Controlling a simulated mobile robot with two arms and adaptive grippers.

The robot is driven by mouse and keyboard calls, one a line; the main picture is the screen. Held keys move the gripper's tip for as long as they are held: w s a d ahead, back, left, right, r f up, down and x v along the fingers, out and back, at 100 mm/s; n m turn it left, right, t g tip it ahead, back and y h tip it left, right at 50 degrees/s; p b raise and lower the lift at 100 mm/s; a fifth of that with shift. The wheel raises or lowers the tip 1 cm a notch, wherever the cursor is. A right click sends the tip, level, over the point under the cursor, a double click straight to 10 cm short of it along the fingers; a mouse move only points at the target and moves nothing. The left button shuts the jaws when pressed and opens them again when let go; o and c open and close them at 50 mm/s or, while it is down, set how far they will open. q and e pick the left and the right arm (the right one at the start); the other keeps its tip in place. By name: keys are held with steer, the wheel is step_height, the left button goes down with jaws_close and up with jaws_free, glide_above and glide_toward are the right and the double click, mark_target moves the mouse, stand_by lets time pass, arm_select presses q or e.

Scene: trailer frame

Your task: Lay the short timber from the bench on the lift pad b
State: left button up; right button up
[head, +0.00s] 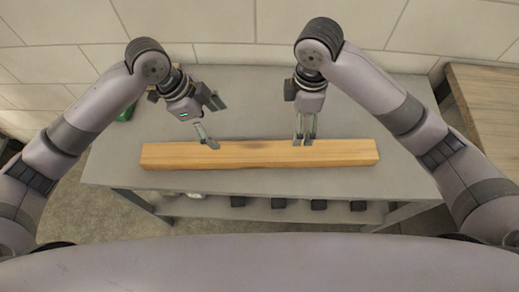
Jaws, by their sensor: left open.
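The short timber (258,154) is a light-brown squared beam lying lengthwise, left to right, on the grey bench (370,183). My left gripper (213,124) is open and tilted above the timber's left half; one finger reaches down close to its far edge, and I cannot tell if it touches. My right gripper (304,141) points down at the timber right of its middle, its fingertips overlapping the far edge in the picture. Its two fingers look close together, and I cannot tell if they grip the timber. I cannot make out lift pad b.
A pale block wall (220,20) stands behind the bench. A wooden-topped table (486,110) stands at the right. Several dark items (278,203) sit on the bench's lower shelf. A small green object (127,112) is partly hidden behind my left arm.

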mark_target(244, 151)
arm_select(q)
steer(key=shift+s, duration=0.1)
arm_select(e)
steer(key=shift+s, duration=0.1)
arm_select(q)
steer(key=x, duration=1.7)
steer(key=shift+d+f, duration=0.15)
arm_select(e)
step_height(244, 151, down, 18)
steer(key=shift+r, duration=0.25)
arm_select(q)
jaws_close()
arm_select(e)
jaws_close()
steer(key=shift+r, duration=0.15)
